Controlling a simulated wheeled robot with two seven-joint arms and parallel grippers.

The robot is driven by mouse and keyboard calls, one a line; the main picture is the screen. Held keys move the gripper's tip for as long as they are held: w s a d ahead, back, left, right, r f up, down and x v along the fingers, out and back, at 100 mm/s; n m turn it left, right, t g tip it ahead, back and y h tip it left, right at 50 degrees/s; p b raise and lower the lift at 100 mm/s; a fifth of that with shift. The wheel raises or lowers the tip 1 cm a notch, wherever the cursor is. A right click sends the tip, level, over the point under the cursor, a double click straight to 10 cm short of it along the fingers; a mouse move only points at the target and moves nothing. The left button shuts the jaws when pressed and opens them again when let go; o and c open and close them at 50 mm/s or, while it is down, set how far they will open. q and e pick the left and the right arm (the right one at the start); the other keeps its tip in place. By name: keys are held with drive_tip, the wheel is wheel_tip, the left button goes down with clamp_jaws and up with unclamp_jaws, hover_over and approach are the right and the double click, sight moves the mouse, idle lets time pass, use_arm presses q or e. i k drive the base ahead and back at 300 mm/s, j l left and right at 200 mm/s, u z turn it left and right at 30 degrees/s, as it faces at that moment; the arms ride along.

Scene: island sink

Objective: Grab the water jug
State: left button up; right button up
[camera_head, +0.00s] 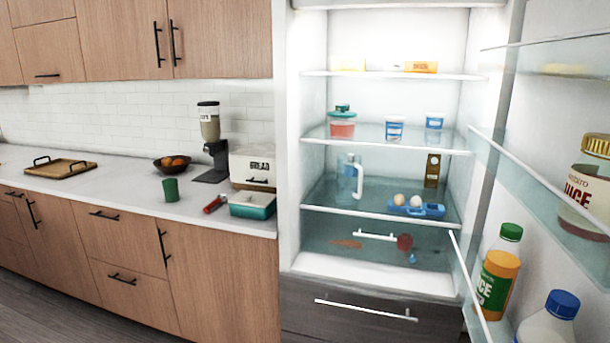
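The water jug (348,182) appears to be the clear, pale blue container with a white upright handle on its right and a blue top. It stands upright on a middle glass shelf (321,210) of the open fridge, toward the left side. Its clear body blends into the shelf and back wall, so its outline is hard to make out. Neither of my grippers is in the head view.
A blue egg tray (415,210) sits right of the jug, with a tall brown carton (432,170) behind it. The fridge door stands open at right, holding a juice bottle (497,275). A bread box (252,167) and teal dish (252,205) sit on the counter (130,194).

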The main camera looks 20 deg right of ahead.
sight(349, 173)
drive_tip(key=i+j+z, duration=0.15)
drive_tip(key=i+z, duration=0.15)
drive_tip(key=i, duration=0.25)
drive_tip(key=i+j+z, duration=0.25)
drive_tip(key=i, duration=0.25)
